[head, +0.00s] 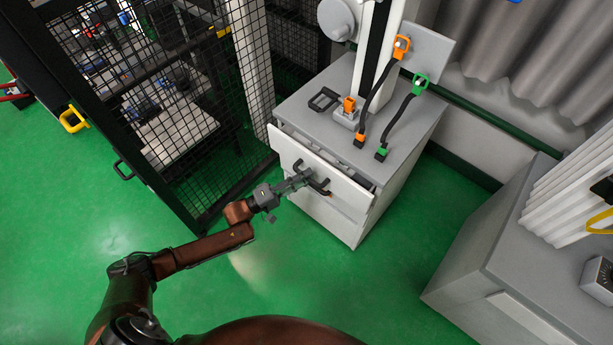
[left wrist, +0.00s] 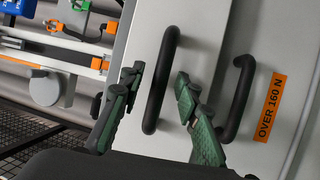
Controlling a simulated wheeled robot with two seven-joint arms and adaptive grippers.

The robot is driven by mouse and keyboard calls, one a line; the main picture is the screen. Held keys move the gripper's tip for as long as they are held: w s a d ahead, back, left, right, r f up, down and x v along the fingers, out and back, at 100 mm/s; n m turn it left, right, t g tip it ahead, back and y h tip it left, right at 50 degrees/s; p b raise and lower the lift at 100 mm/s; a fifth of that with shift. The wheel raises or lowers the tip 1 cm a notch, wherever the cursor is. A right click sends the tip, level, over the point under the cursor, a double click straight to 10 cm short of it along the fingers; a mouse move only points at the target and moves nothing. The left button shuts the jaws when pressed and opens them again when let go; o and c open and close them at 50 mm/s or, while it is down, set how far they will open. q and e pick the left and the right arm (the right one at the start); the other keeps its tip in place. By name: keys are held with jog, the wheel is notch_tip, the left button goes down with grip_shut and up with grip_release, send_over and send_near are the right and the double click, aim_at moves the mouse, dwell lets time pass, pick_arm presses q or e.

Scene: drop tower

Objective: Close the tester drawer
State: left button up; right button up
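The tester is a grey-white cabinet (head: 410,125) with its upper drawer (head: 320,160) standing out a little, a dark gap showing behind its front. A black bar handle sits on this drawer; the left wrist view shows the handle (left wrist: 160,85) up close. My left gripper (head: 303,181) is at the drawer front by the handle. In the left wrist view its green-grey fingers (left wrist: 158,78) are spread, one on each side of the handle, with gaps visible; contact is hard to tell. My right gripper is not in view.
A second handle (left wrist: 237,98), beside an orange "OVER 160 N" label (left wrist: 269,107), is on the lower front. Orange (head: 402,46) and green (head: 419,84) connectors with black straps are on top. A mesh cage door (head: 170,110) stands left, a grey cabinet (head: 500,250) right. Green floor is clear in front.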

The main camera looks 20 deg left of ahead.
pick_arm(q)
jog(key=shift+w+d, duration=0.15)
jog(key=shift+d, duration=0.05)
grip_shut()
dwell(0.3)
dwell(0.3)
